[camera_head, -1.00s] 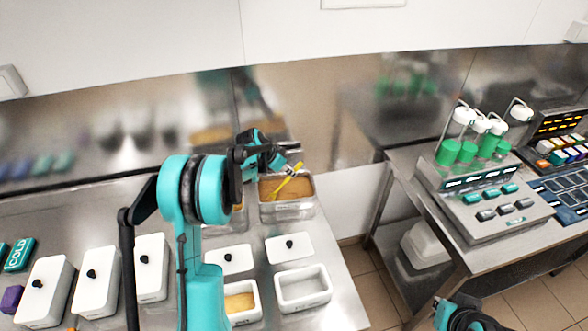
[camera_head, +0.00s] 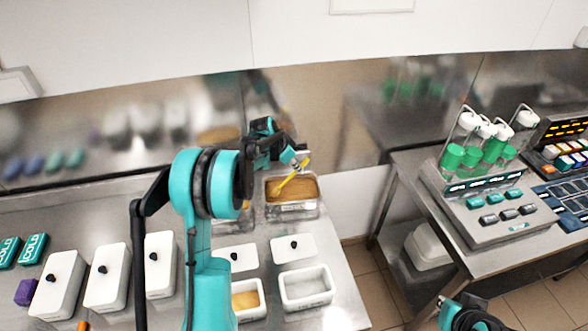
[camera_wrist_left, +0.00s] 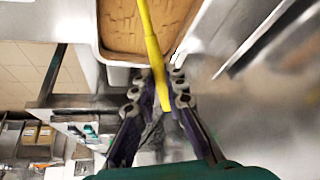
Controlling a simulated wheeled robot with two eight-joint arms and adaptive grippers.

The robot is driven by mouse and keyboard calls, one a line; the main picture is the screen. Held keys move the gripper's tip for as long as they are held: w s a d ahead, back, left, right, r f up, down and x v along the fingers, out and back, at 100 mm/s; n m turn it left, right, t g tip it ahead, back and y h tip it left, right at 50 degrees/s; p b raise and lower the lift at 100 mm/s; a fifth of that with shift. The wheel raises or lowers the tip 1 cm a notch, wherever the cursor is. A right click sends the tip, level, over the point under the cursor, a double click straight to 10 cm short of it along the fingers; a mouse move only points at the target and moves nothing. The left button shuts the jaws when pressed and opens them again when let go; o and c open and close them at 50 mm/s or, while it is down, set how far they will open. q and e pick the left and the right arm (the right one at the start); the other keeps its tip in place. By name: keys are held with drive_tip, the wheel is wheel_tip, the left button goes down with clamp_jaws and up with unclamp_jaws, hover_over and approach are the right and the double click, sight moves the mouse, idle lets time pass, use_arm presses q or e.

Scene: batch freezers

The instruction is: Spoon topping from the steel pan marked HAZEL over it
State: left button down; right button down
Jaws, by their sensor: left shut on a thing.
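My left gripper (camera_head: 298,160) is shut on a yellow spoon (camera_head: 288,179) at the back of the steel table. The spoon slants down into a steel pan (camera_head: 293,211) of brown topping (camera_head: 306,188). In the left wrist view the spoon (camera_wrist_left: 152,50) runs from between the fingers (camera_wrist_left: 160,98) out over the topping (camera_wrist_left: 176,18). The spoon's far end is out of that view, so I cannot tell if it carries topping. A second steel pan (camera_head: 240,213) is mostly hidden behind my left arm. I cannot read a HAZEL mark on either pan.
An open white tub with tan content (camera_head: 248,299) and an open, pale-inside tub (camera_head: 306,288) stand in front, with lids (camera_head: 293,248) behind them. Several lidded white tubs (camera_head: 108,278) stand left. A dispenser (camera_head: 490,206) stands on the right table, across a floor gap.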

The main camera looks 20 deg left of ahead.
sight(305, 161)
use_arm(q)
drive_tip(key=shift+w+d+r+p, duration=0.1)
drive_tip(key=shift+w+r+p, duration=0.1)
drive_tip(key=shift+r, duration=0.15)
drive_tip(key=shift+w+d+r+p, duration=0.1)
drive_tip(key=shift+r+p, duration=0.05)
drive_tip(key=shift+r, duration=0.15)
drive_tip(key=shift+w+d+r+g+p, duration=0.1)
drive_tip(key=shift+w+d+g+p, duration=0.15)
drive_tip(key=shift+g, duration=0.25)
drive_tip(key=shift+w+d+g+y+p, duration=0.25)
drive_tip(key=shift+w+g+y+p, duration=0.25)
drive_tip(key=shift+w, duration=0.1)
drive_tip(key=shift+w+d+g+y+p, duration=0.4)
drive_tip(key=shift+w+g+p, duration=0.1)
drive_tip(key=shift+w+g, duration=0.25)
drive_tip(key=shift+s, duration=0.1)
